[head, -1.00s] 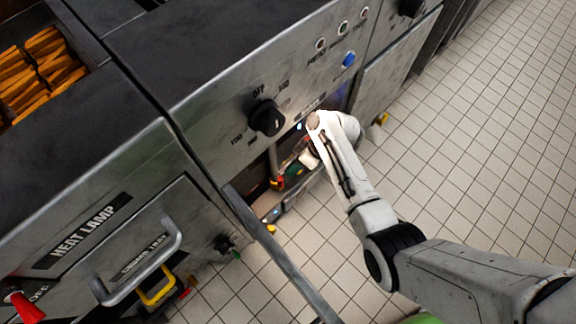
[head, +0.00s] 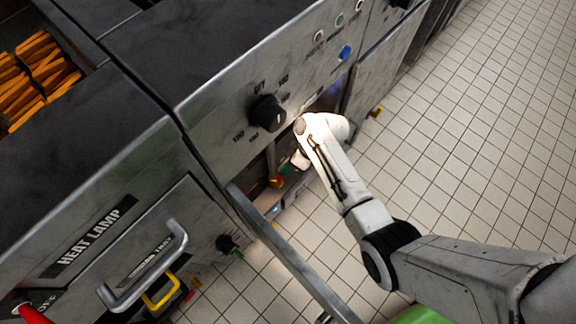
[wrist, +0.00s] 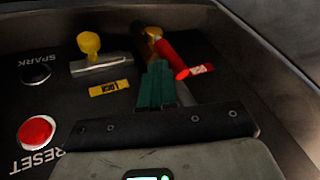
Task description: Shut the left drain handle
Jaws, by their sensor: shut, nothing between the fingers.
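My gripper (wrist: 156,85) is shut with its green fingers together and empty, inside the open lower bay of the middle unit. In the wrist view a red handle (wrist: 172,57) slants just beyond and to the right of the fingertips, beside a red label (wrist: 198,71). I cannot tell whether the fingers touch it. A yellow-knobbed valve (wrist: 88,42) on a grey fitting is to the left, with a yellow label (wrist: 109,88) below it. I cannot tell which is the left drain handle. In the head view a red-and-yellow part (head: 277,181) shows in the bay; my arm mostly hides the gripper.
A red RESET button (wrist: 36,131) and black SPARK button (wrist: 35,74) are at the left in the wrist view. In the head view an open door edge (head: 290,255) sticks out below the bay. A black dial (head: 268,113) is above. Tiled floor at the right is clear.

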